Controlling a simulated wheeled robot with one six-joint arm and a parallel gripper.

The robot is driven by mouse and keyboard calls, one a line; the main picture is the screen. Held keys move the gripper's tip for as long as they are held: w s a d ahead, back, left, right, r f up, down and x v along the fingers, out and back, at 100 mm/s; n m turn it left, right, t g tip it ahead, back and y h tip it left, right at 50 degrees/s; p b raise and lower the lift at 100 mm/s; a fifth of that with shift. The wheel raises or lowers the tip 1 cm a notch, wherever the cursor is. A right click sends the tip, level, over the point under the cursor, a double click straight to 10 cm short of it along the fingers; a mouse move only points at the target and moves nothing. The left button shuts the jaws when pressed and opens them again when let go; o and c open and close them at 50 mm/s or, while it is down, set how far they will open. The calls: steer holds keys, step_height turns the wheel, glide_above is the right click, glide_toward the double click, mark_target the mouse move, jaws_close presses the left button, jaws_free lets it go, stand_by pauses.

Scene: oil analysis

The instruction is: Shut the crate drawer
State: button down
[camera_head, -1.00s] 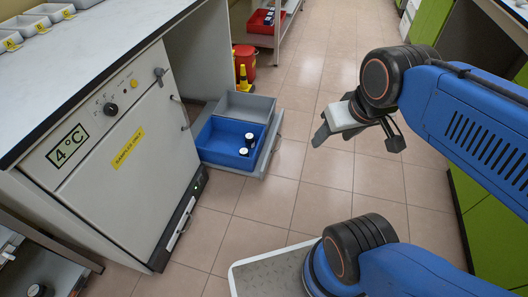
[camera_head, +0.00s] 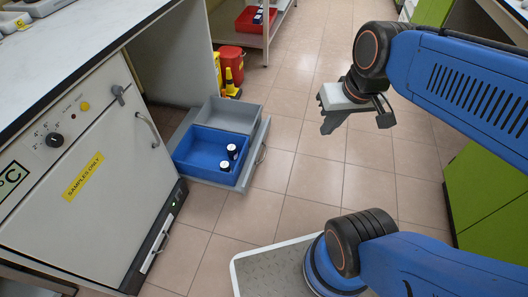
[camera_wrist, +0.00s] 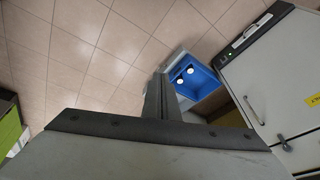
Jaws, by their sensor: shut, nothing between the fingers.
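The crate drawer (camera_head: 238,183) is a grey pull-out tray low under the bench. It stands out over the floor, with a handle (camera_head: 262,154) on its right front edge. A blue crate (camera_head: 190,158) with two white-topped dark jars (camera_head: 228,160) and an empty grey crate (camera_head: 228,115) sit on it. The blue crate also shows in the wrist view (camera_wrist: 203,80), beyond the fingers. My gripper (camera_head: 329,127) is shut and empty, above the floor to the right of the drawer and apart from it. Its dark fingers (camera_wrist: 158,98) meet in the wrist view.
A white cabinet (camera_head: 110,150) with a yellow label stands left of the drawer, under the white bench top (camera_head: 70,40). Green cabinets (camera_head: 490,190) line the right. The tiled floor between is clear.

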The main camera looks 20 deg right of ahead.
steer(key=w+a+f+m+g+y, duration=0.1)
steer(key=w+f+m+g+y, duration=0.35)
steer(key=w+f, duration=0.95)
steer(key=w+a+f+m+g+y, duration=0.1)
steer(key=w+f+m+y, duration=0.75)
steer(key=w, duration=0.95)
steer(key=w+d+f+m+t+y, duration=0.1)
steer(key=w+d+f+m+t, duration=0.15)
steer(key=f, duration=0.75)
steer(key=w+d+f+m+t+y, duration=0.1)
steer(key=w+d+f+t, duration=0.2)
steer(key=f, duration=0.7)
steer(key=m+t, duration=0.5)
steer(key=m, duration=0.2)
glide_toward(265, 154)
steer(key=s+d+r, duration=0.2)
steer(key=d+r, duration=0.1)
steer(key=x, duration=1.3)
steer(key=shift+w+a, duration=0.2)
steer(key=shift+w, duration=0.15)
steer(key=shift+a, duration=0.1)
